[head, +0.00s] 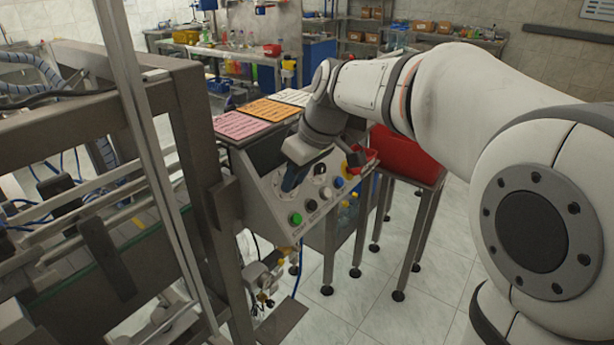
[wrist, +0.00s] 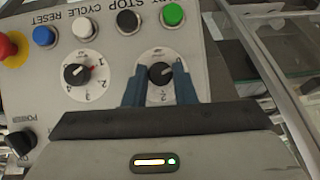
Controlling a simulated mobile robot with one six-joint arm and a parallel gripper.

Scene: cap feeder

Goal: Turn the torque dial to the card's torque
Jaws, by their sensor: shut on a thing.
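My gripper (wrist: 160,82) has its two blue fingers on either side of a black dial knob (wrist: 160,72) and is shut on it, in the wrist view. This dial sits on a round white scale, partly hidden by the fingers; a 2 shows below the knob. A second dial (wrist: 77,73) with a numbered scale and a red mark stands beside it. Its caption is too small to read. In the head view, my gripper (head: 294,176) reaches down to the sloped grey panel (head: 262,200). Pink (head: 240,124), orange (head: 268,109) and white (head: 292,97) cards lie behind the panel; their text is unreadable.
A green button (wrist: 172,14), black button (wrist: 128,22), white button (wrist: 82,28) and blue button (wrist: 44,36) line the panel near the dials. A red emergency knob (wrist: 8,46) and a black power switch (wrist: 22,142) are at the left. A red bin (head: 405,155) stands beyond the panel.

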